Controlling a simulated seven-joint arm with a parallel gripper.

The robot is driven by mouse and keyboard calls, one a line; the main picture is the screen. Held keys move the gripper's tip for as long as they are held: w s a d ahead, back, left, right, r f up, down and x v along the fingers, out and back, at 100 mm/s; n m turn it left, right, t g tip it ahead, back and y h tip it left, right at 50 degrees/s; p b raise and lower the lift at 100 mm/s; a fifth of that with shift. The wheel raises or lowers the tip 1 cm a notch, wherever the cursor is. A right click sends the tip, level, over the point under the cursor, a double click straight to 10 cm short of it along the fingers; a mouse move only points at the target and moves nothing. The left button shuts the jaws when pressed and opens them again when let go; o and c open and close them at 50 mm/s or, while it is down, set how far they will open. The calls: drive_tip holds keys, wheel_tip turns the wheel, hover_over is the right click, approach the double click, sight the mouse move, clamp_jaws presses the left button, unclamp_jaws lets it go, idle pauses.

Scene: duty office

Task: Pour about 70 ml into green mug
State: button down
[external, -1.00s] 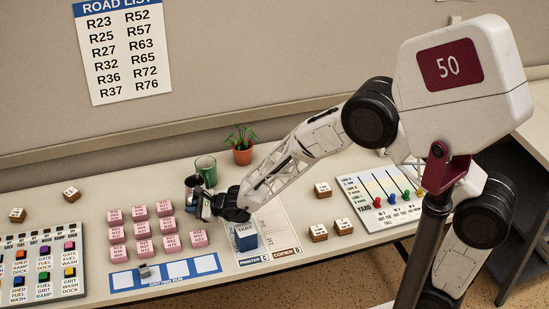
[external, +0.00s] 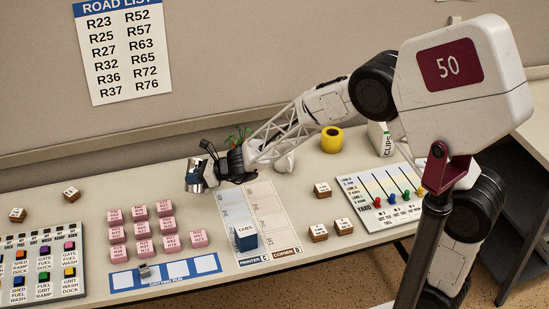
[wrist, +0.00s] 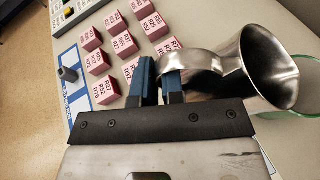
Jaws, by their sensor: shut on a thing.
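A shiny metal pitcher (external: 194,181) hangs from my gripper (external: 207,173) above the table. In the wrist view my blue fingertips (wrist: 160,82) are shut on the handle of the pitcher (wrist: 270,65). The pitcher's flared mouth faces the right of that view; I cannot see liquid in it or tell its exact tilt. The green mug shows in the wrist view only as a green rim (wrist: 309,64) at the right edge, partly behind the pitcher's mouth.
Several pink blocks (external: 143,229) stand in front of the pitcher. A blue TABS box (external: 246,237) stands on the printed sheet. A yellow tape roll (external: 332,139) and a CLIPS box (external: 381,138) stand at the back right.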

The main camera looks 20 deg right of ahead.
sight(194, 164)
drive_tip(key=shift+w+d+r+m, duration=0.2)
drive_tip(key=shift+w+r+m, duration=0.15)
drive_tip(key=shift+r, duration=0.35)
drive_tip(key=shift+w+d+m+g, duration=0.15)
drive_tip(key=shift+w+m+g, duration=0.15)
drive_tip(key=shift+m, duration=0.05)
drive_tip(key=shift+w+r+y, duration=0.15)
drive_tip(key=shift+w+y, duration=0.05)
drive_tip(key=shift+y, duration=0.1)
drive_tip(key=shift+w+d+r+m+g, duration=0.15)
drive_tip(key=shift+r+m+g, duration=0.1)
drive_tip(key=shift+r+m, duration=0.15)
drive_tip(key=shift+w+d+r+m+g, duration=0.15)
drive_tip(key=shift+r+m+g, duration=0.1)
drive_tip(key=shift+r+m, duration=0.15)
drive_tip(key=shift+w+m+y, duration=0.25)
drive_tip(key=shift+m+y, duration=0.05)
drive_tip(key=shift+m, duration=0.1)
drive_tip(key=shift+w+d, duration=0.1)
drive_tip(key=shift+w, duration=0.05)
drive_tip(key=shift+w+d+r+m+g+y, duration=0.25)
drive_tip(key=shift+w+r+m+g+y, duration=0.15)
drive_tip(key=shift+w+r+m, duration=0.3)
drive_tip(key=shift+w+d+r+m, duration=0.25)
drive_tip(key=shift+w+m, duration=0.1)
drive_tip(key=shift+w, duration=0.1)
drive_tip(key=shift+w+d+r+m, duration=0.2)
drive_tip(key=shift+w+d+m, duration=0.05)
drive_tip(key=shift+w+m, duration=0.15)
idle(0.9)
